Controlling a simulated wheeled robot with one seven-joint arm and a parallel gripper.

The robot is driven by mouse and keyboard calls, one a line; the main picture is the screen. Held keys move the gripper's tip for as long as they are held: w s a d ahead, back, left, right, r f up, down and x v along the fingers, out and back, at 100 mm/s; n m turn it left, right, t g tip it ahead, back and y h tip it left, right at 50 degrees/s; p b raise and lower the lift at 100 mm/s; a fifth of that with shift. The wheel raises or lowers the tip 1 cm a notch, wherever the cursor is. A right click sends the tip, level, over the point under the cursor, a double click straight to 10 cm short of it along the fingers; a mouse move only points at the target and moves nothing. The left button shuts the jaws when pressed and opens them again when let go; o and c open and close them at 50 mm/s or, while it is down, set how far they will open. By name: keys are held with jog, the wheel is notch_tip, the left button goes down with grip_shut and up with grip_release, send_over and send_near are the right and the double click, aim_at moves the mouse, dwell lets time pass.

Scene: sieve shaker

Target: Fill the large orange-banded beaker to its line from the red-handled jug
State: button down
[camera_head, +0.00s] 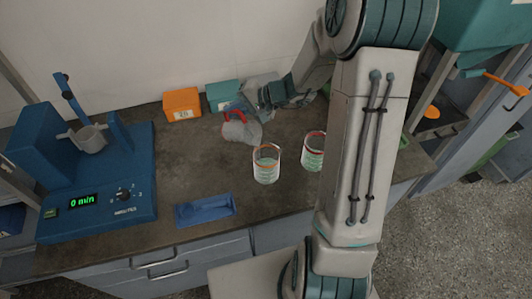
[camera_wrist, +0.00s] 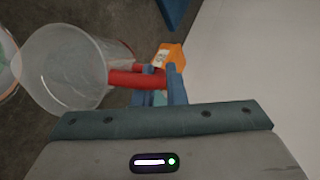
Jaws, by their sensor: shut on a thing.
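The red-handled jug (camera_head: 243,128) is a clear, frosted vessel and looks tilted in the head view, its body towards the beakers. My gripper (camera_head: 262,103) is shut on its red handle; the wrist view shows the fingers (camera_wrist: 168,82) around the handle and the jug body (camera_wrist: 68,65) to the left. The orange-banded beaker (camera_head: 266,166) stands upright on the bench, in front of and right of the jug. It shows pale greenish contents or markings; the exact level is too small to tell. Another beaker with a red band (camera_head: 313,152) stands to its right, partly beside my arm.
A blue sieve shaker (camera_head: 95,175) with a "0 min" display stands at left. An orange box (camera_head: 182,104) and a teal box (camera_head: 223,95) stand at the wall. A blue tray (camera_head: 205,210) lies near the front edge. Bare bench lies between shaker and beakers.

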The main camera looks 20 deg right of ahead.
aim_at(231, 121)
jog(key=shift+s+r, duration=0.1)
jog(key=shift+r, duration=0.05)
dwell(0.5)
jog(key=shift+w+a+r+p, duration=0.1)
jog(key=shift+w+a+p, duration=0.1)
jog(key=shift+p, duration=0.35)
jog(key=f+g+p, duration=0.1)
jog(key=w+f+g+h+p, duration=0.1)
jog(key=p, duration=0.1)
jog(key=w+a+f+h+p, duration=0.1)
jog(key=p, duration=0.1)
jog(key=shift+f+m+g, duration=0.25)
jog(key=shift+m+g, duration=0.15)
jog(key=shift+f, duration=0.1)
jog(key=shift+s, duration=0.1)
jog(key=shift+p, duration=0.3)
